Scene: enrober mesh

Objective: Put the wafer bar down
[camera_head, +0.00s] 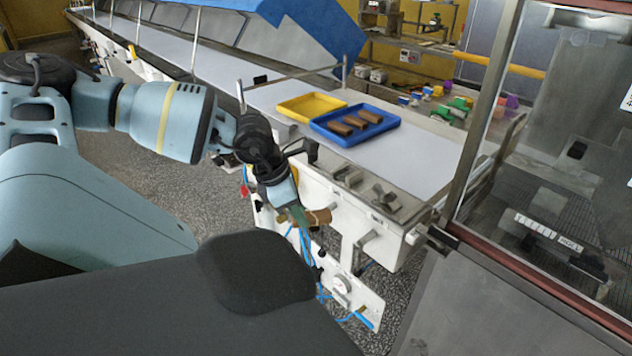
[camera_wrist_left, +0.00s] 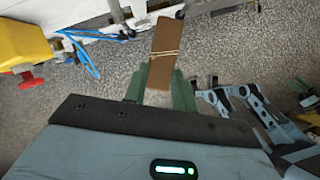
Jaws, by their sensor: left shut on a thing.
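My left gripper (camera_head: 306,216) hangs low in front of the white conveyor's side, beyond the dark grey surface at the bottom. It is shut on a brown wafer bar (camera_head: 321,217). In the left wrist view the two green fingers of the gripper (camera_wrist_left: 159,84) pinch the wafer bar (camera_wrist_left: 164,55), which sticks out past the fingertips and has thin pale lines across it. My right gripper is not in view.
A blue tray (camera_head: 386,133) with several brown bars stands on the white conveyor belt (camera_head: 425,165), beside an empty yellow tray (camera_head: 318,97). A glazed cabinet (camera_head: 545,110) with a dark bar (camera_head: 577,150) inside stands at right. Blue hoses (camera_head: 303,245) hang near the gripper.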

